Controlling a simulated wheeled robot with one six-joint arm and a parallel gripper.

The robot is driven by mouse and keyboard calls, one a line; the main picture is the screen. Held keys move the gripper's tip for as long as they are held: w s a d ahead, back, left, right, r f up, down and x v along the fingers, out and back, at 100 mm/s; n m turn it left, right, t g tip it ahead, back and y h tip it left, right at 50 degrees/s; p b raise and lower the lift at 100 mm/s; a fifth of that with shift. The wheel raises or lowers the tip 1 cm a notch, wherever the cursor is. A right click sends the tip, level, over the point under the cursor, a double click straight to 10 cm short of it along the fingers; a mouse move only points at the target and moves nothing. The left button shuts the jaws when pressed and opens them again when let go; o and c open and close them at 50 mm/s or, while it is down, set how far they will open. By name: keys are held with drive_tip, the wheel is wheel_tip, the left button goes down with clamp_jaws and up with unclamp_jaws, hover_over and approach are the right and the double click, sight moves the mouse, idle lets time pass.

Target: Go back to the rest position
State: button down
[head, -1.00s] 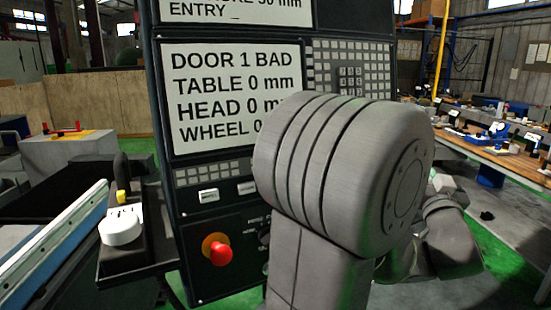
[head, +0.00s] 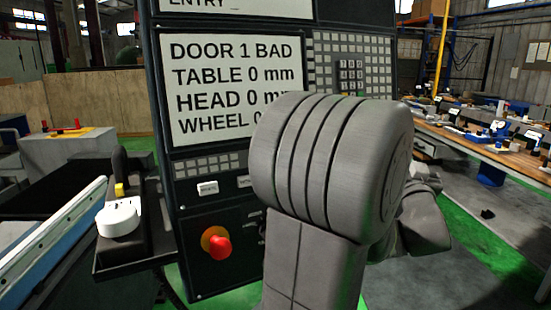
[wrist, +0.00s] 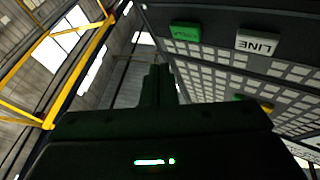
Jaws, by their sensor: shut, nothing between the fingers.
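My gripper (wrist: 158,84) shows in the wrist view with its two dark fingers together and nothing between them. It points up past the control panel's keys, apart from them as far as I can tell. In the head view my grey arm stands in front of the control panel (head: 235,90) and covers part of its screen and lower buttons. My gripper is hidden in the head view.
The panel has a red stop button (head: 218,247) at its lower left. A tray (head: 135,262) with a white round item (head: 118,218) juts out to the left. A workbench (head: 490,155) stands at the right. In the wrist view, a green key (wrist: 185,32) and a LINE key (wrist: 258,42) are near.

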drive_tip(key=shift+r+p, duration=0.3)
drive_tip(key=shift+p, duration=0.95)
